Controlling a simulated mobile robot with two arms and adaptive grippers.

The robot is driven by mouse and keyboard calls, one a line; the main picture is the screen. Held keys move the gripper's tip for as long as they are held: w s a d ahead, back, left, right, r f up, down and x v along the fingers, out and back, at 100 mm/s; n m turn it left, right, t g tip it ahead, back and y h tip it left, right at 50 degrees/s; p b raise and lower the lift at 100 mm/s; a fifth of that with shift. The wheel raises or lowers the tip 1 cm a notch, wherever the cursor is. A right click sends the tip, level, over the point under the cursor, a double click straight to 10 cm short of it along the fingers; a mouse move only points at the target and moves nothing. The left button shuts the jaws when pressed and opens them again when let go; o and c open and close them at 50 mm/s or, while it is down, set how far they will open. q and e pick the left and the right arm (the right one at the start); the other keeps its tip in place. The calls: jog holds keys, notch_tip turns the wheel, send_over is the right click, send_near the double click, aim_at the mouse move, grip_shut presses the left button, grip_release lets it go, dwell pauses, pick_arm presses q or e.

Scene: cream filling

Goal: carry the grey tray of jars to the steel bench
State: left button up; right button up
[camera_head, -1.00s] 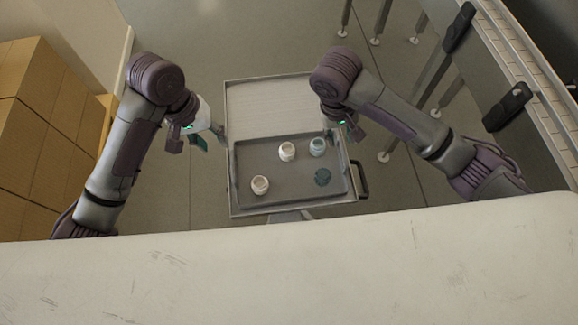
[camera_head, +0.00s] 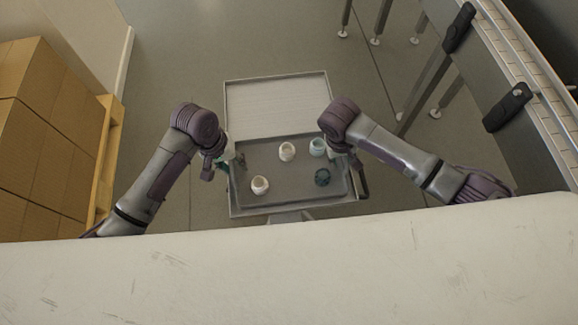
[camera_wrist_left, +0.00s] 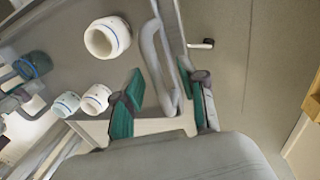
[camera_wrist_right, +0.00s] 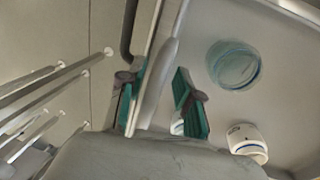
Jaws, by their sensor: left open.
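The grey tray (camera_head: 290,200) lies on a cart. It bears a white jar (camera_head: 286,151), a pale blue and white jar (camera_head: 317,147), another white jar (camera_head: 260,185) and a dark teal jar (camera_head: 322,177). My left gripper (camera_head: 229,160) is at the tray's left end; in the left wrist view its open fingers (camera_wrist_left: 163,108) stand either side of the tray's looped handle (camera_wrist_left: 158,65). My right gripper (camera_head: 346,158) is at the right end; in the right wrist view its open fingers (camera_wrist_right: 160,104) straddle the tray's pale edge or handle (camera_wrist_right: 160,75). The steel bench cannot be identified for certain.
The cart (camera_head: 277,104) has a bare pale top behind the tray. Cardboard boxes (camera_head: 45,130) stand on a wooden pallet (camera_head: 108,150) at the left. A conveyor (camera_head: 530,90) runs along the right. The floor (camera_head: 200,50) behind the cart is clear.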

pick_arm(q)
grip_shut()
pick_arm(e)
grip_shut()
pick_arm(q)
jog(key=shift+d+r, duration=0.1)
